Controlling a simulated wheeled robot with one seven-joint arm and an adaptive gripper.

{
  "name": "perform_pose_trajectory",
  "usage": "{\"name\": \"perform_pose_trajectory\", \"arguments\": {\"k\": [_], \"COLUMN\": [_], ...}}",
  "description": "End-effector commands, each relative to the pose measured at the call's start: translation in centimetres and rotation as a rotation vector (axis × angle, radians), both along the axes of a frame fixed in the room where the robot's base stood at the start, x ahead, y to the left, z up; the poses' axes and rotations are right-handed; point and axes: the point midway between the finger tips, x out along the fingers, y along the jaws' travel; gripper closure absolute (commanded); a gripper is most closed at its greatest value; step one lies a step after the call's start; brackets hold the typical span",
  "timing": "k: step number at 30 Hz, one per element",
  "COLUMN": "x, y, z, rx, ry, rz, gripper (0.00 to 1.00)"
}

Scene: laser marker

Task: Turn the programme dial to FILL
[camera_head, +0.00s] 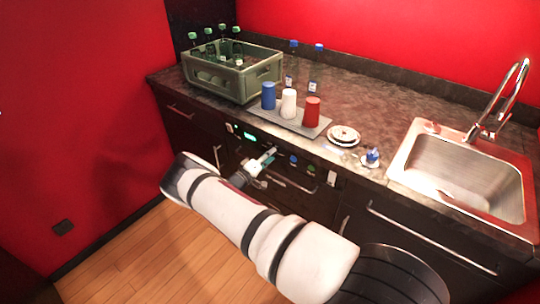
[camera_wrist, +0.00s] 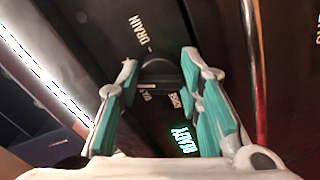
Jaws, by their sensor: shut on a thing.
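The programme dial (camera_wrist: 160,73) is a dark round knob on the black control panel, between my fingertips in the wrist view. My gripper (camera_wrist: 159,68), with teal and white fingers, is closed on its two sides. The label DRAIN is legible beside the knob, and READY glows on a display (camera_wrist: 181,138). Other small labels beside the knob are partly hidden, and I cannot make out FILL or the dial's pointer. In the head view my gripper (camera_head: 262,165) is at the front panel below the counter and hides the dial.
Blue and green buttons (camera_head: 302,163) sit right of my gripper on the panel. Above, the counter holds a bottle crate (camera_head: 232,84), blue, white and red cups on a grey mat (camera_head: 291,126), plates (camera_head: 344,134) and a sink (camera_head: 462,172). The floor at left is clear.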

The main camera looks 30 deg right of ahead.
Motion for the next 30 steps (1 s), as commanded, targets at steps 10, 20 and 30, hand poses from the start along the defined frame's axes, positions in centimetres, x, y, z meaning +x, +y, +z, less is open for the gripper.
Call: {"name": "perform_pose_trajectory", "arguments": {"k": [10,20,30], "x": [0.01,0.03,0.03], "y": [0.09,0.09,0.05], "z": [-0.17,-0.18,-0.11], "rx": [0.031,0.033,0.031], "ry": [-0.076,-0.082,-0.081], "rz": [0.001,0.001,0.000], "gripper": [0.95,0.95,0.47]}}
